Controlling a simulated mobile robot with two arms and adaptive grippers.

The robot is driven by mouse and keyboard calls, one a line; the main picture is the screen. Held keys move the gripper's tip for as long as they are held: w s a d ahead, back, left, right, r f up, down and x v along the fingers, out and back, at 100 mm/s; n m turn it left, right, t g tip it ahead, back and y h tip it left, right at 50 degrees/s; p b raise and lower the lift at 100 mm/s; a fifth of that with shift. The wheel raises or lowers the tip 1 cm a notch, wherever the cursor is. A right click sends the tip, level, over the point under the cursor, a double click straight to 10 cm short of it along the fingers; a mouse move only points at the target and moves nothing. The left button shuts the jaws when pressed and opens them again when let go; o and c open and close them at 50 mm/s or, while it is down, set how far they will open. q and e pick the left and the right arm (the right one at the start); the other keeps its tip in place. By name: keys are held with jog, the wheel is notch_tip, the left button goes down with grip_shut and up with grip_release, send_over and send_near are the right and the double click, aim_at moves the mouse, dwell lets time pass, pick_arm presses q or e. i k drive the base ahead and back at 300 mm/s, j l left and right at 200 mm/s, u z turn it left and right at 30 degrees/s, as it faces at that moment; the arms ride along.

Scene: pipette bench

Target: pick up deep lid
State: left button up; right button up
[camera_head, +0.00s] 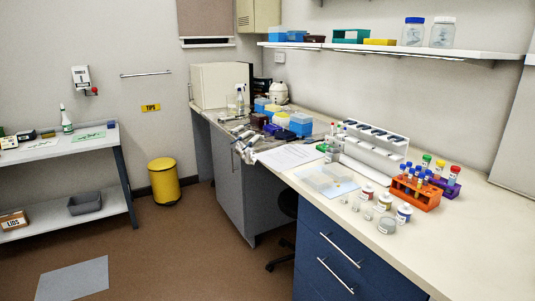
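I cannot tell for certain which thing is the deep lid. Pale translucent boxes or lids (328,177) lie on a light blue mat (345,189) near the front edge of the bench. A small brown box (13,220) marked "LIDS" stands on the lower shelf at the left; its contents are too small to make out. Neither of my grippers shows in the head view.
The white bench (464,240) is clear at its right front. Small jars (404,213), an orange tube rack (416,194) and a white pipette stand (375,148) crowd its middle. A yellow bin (164,182) and a grey floor mat (72,279) are on the floor.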

aim_at(316, 179)
jog(key=i+u, duration=0.45)
jog(key=i, duration=1.05)
jog(key=i+l+z, duration=0.15)
jog(key=i+z, duration=0.15)
jog(key=z, duration=0.15)
jog(key=i+z, duration=0.65)
jog(key=z, duration=0.25)
jog(key=i+z, duration=0.15)
jog(key=i+j, duration=0.05)
